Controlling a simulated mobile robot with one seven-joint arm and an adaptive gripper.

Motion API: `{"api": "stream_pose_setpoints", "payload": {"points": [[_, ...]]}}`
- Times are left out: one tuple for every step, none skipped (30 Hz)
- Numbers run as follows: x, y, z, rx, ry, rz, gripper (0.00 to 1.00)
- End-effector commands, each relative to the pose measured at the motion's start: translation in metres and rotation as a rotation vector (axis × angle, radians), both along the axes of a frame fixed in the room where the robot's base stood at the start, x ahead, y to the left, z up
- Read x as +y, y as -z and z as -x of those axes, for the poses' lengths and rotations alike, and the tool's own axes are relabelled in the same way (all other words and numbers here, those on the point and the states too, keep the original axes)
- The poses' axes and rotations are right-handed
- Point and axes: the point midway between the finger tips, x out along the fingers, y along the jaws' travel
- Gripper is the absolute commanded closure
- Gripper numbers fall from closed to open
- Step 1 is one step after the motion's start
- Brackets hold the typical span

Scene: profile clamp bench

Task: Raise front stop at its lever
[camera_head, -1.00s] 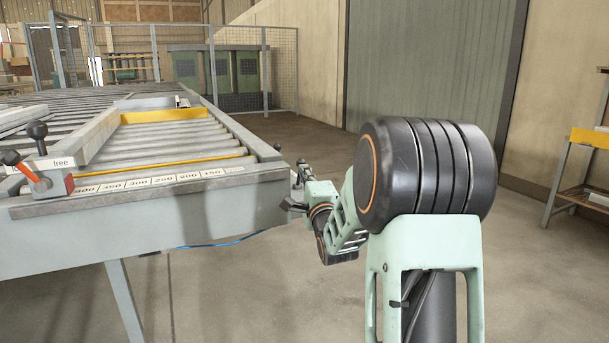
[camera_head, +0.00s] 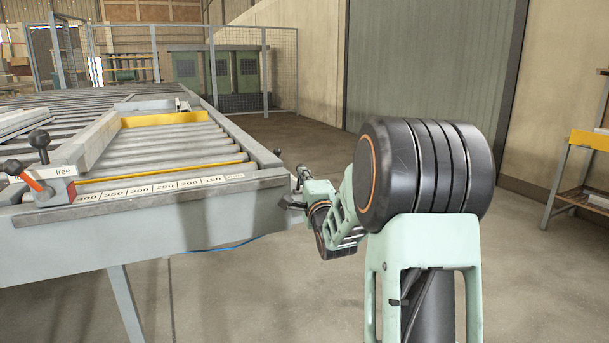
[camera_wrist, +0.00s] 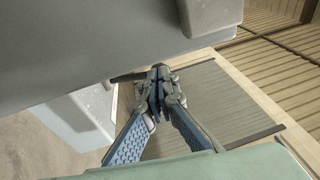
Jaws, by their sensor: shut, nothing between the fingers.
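The bench (camera_head: 150,232) has a yellow strip (camera_head: 160,172) across the near end of its rollers. I cannot tell whether this strip is the front stop. My gripper (camera_head: 290,202) is small and partly hidden by my own arm, just off the bench's near right corner. In the wrist view, my gripper (camera_wrist: 156,88) is shut and empty, below the grey bench body (camera_wrist: 110,45). A thin dark bar (camera_wrist: 127,77) sticks out to the left beside the fingertips. It may be the lever. I cannot tell whether the fingers touch it.
A clamp block (camera_head: 56,187) with a red lever, black knobs and a "free" label stands on the bench's front edge, left of a number scale (camera_head: 140,190). A yellow-edged shelf (camera_head: 590,138) stands at far right. The floor right of the bench is open.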

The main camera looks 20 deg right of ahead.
Motion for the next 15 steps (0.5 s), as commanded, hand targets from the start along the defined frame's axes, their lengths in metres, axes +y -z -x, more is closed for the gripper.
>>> {"api": "stream_pose_setpoints", "payload": {"points": [[0.000,-0.002,-0.001,0.006,0.000,0.000,1.00],[0.000,-0.003,-0.001,0.010,0.000,0.000,1.00],[0.000,-0.003,-0.001,0.014,0.000,0.001,1.00],[0.000,-0.004,-0.002,0.018,0.000,0.001,1.00],[0.000,-0.004,-0.002,0.023,0.000,0.001,1.00],[0.000,-0.004,-0.002,0.028,0.000,0.002,1.00],[0.000,-0.005,-0.003,0.033,0.000,0.001,1.00],[0.000,-0.006,-0.003,0.038,0.000,0.001,1.00],[0.000,-0.007,-0.004,0.045,0.000,0.002,1.00],[0.000,-0.008,-0.005,0.052,0.000,0.002,1.00],[0.000,-0.009,-0.005,0.061,0.000,0.002,1.00],[0.000,-0.011,-0.006,0.073,0.000,0.002,1.00],[0.000,-0.012,-0.007,0.084,0.000,0.003,1.00],[0.000,-0.014,-0.008,0.097,0.000,0.003,1.00],[0.000,-0.016,-0.010,0.114,0.000,0.003,1.00]]}}
